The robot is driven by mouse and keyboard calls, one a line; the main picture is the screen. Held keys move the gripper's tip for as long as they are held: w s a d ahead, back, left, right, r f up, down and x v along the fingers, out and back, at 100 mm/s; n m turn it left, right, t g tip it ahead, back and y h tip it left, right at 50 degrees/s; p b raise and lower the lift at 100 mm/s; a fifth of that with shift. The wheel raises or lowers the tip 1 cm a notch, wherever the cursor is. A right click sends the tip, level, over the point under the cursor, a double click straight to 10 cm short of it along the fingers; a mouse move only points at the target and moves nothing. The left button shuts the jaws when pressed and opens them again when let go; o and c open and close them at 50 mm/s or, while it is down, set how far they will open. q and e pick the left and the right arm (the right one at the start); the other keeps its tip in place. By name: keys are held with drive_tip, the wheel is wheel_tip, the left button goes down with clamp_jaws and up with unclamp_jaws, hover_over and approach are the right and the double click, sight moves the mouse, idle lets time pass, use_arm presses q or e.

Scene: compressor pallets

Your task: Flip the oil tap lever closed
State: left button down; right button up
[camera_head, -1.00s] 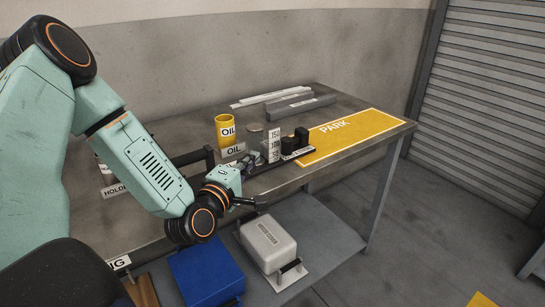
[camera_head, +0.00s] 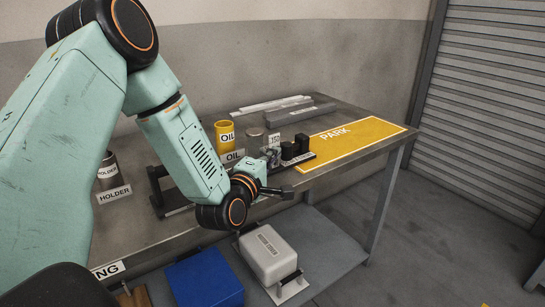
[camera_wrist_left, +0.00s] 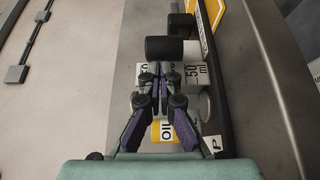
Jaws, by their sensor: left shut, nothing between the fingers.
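My left gripper (camera_head: 268,155) reaches over the bench near the rail with the gauge and black parts. In the left wrist view its fingers (camera_wrist_left: 160,70) are together with nothing between them. The yellow OIL can (camera_head: 224,132) and OIL label (camera_head: 233,156) stand to its left. A white gauge block (camera_head: 274,141) is close to the fingertips; it reads 50 ml in the wrist view (camera_wrist_left: 197,75). A dark cylinder (camera_wrist_left: 166,48) lies just beyond the fingertips there. I cannot make out the tap lever clearly; the gripper may cover it. My right gripper is not in view.
A grey metal cylinder (camera_head: 252,142) stands beside the can. A yellow PARK mat (camera_head: 350,140) lies at the right of the bench. Grey bars (camera_head: 290,113) lie at the back. Blue (camera_head: 205,280) and white (camera_head: 268,254) boxes sit on the lower shelf.

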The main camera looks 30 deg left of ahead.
use_arm(q)
drive_tip(key=shift+d, duration=0.1)
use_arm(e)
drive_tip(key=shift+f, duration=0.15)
use_arm(q)
drive_tip(key=shift+d+y+b, duration=0.1)
drive_tip(key=shift+y+b, duration=0.2)
drive_tip(key=shift+b, duration=0.05)
drive_tip(key=shift+w+d+n+y, duration=0.1)
drive_tip(key=shift+d+n+y, duration=0.1)
drive_tip(key=shift+n+y, duration=0.1)
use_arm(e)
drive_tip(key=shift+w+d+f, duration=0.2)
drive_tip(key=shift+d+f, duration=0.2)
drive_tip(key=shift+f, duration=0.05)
use_arm(q)
drive_tip(key=shift+b, duration=0.35)
drive_tip(key=shift+d+n+y, duration=0.1)
drive_tip(key=shift+n+y, duration=0.2)
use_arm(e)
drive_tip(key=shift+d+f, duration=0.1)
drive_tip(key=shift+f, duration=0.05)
